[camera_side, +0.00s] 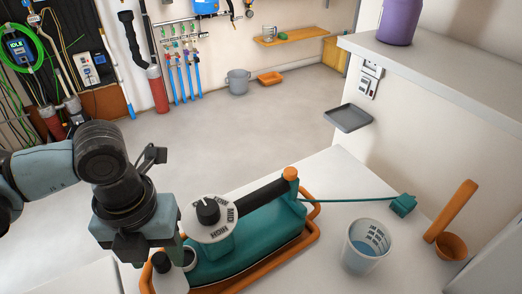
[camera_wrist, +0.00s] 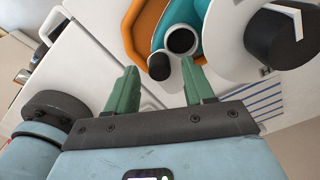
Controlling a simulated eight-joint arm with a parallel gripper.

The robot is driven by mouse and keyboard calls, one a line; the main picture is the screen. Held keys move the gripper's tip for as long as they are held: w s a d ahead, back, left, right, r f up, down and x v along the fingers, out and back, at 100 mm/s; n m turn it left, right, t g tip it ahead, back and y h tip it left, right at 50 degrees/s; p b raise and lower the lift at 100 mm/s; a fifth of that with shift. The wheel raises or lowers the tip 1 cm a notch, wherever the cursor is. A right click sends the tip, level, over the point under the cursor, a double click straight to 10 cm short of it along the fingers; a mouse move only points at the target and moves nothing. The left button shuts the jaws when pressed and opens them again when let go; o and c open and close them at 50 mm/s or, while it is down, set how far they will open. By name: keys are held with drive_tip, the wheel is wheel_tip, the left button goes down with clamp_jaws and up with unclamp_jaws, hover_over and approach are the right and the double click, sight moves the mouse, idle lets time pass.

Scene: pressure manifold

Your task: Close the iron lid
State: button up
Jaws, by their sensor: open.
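The teal iron (camera_side: 245,245) rests on an orange frame (camera_side: 315,238) on the white table, with a dark handle and a round white dial (camera_side: 208,215) with a black knob. At its near end is a round dark opening with a pale rim (camera_wrist: 181,41). My gripper (camera_wrist: 159,76) is open with green fingers. In the wrist view the lid appears between the fingertips; I cannot tell whether they touch it. The side view hides most of the fingers.
A clear cup (camera_side: 367,246) of bluish liquid stands right of the iron. A teal cord leads to a teal plug (camera_side: 403,205). An orange holder (camera_side: 451,245) is at the far right. The dial stands close to the right finger in the wrist view.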

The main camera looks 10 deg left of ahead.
drive_tip(key=shift+f, duration=0.4)
clamp_jaws()
